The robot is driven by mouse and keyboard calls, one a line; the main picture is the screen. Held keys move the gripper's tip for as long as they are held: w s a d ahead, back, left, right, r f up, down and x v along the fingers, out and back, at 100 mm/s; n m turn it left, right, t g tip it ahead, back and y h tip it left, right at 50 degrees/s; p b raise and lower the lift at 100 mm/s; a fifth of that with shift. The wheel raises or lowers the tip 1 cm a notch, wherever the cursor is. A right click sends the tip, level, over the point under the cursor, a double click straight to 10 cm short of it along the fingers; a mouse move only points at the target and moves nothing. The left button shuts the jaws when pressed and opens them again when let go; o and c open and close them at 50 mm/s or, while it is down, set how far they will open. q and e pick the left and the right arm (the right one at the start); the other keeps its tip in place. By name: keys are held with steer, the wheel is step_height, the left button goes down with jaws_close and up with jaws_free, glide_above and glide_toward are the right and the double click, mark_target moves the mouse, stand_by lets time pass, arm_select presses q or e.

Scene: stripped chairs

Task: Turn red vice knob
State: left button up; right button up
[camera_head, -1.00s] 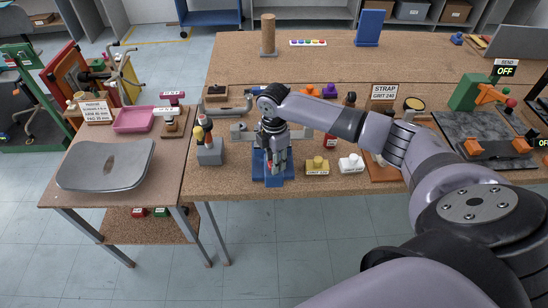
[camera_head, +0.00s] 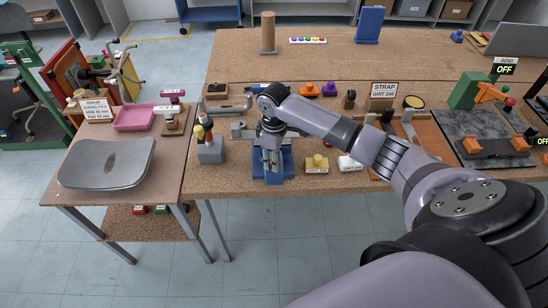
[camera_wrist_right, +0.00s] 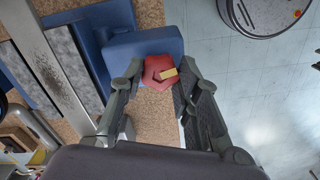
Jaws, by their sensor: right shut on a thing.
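The blue vice (camera_head: 287,160) stands at the front edge of the cork-topped bench, and its blue body (camera_wrist_right: 140,43) also fills the upper middle of the right wrist view. The red vice knob (camera_wrist_right: 160,74), with a yellow mark on it, sits in front of the blue block. My right gripper (camera_head: 271,170) points down at the vice in the head view, where it hides the knob. In the right wrist view my right gripper's fingers (camera_wrist_right: 162,68) stand on both sides of the red knob and are shut on it. My left gripper is in neither view.
A tool holder (camera_head: 210,153) stands left of the vice, and a yellow block (camera_head: 317,163) and a white block (camera_head: 350,163) stand to its right. A side table with a grey seat panel (camera_head: 107,164) is at the left. Open floor lies in front of the bench.

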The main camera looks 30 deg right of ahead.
steer(key=m, duration=0.4)
steer(key=shift+s+a+f+m, duration=0.1)
steer(key=shift+a+f+m, duration=0.05)
steer(key=shift+m, duration=0.15)
steer(key=m, duration=0.9)
steer(key=shift+a+f, duration=0.1)
steer(key=shift+m, duration=1.7)
steer(key=shift+s, duration=0.1)
steer(key=o, duration=1.1)
steer(key=shift+r, duration=0.2)
steer(key=shift+o, duration=0.4)
